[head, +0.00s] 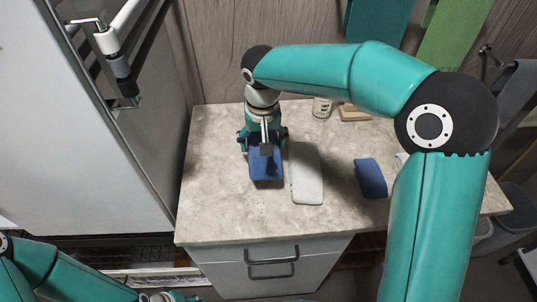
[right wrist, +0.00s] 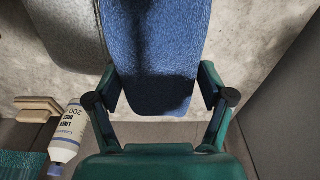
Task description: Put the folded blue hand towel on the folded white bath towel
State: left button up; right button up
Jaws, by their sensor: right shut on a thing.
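The folded blue hand towel (head: 267,172) is at the left-middle of the counter, beside and left of the folded white bath towel (head: 307,178). My right gripper (head: 265,146) is shut on the blue towel's far end. In the right wrist view the blue towel (right wrist: 158,45) runs up between the fingers (right wrist: 160,92), and the white towel (right wrist: 68,25) shows greyish at upper left. Whether the blue towel is clear of the counter is hard to tell. Of my left arm only part shows at the bottom left; its fingers are not visible.
Another folded blue cloth (head: 371,178) lies right of the white towel. A white bottle (head: 322,108) and a wooden block (head: 352,113) stand at the counter's (head: 215,205) back. A tall white cabinet (head: 90,130) borders the left. The counter's front left is bare.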

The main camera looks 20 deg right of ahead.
jog(key=shift+f, duration=2.75)
jog(key=shift+f, duration=0.1)
jog(key=o, duration=1.1)
jog(key=shift+c, duration=0.2)
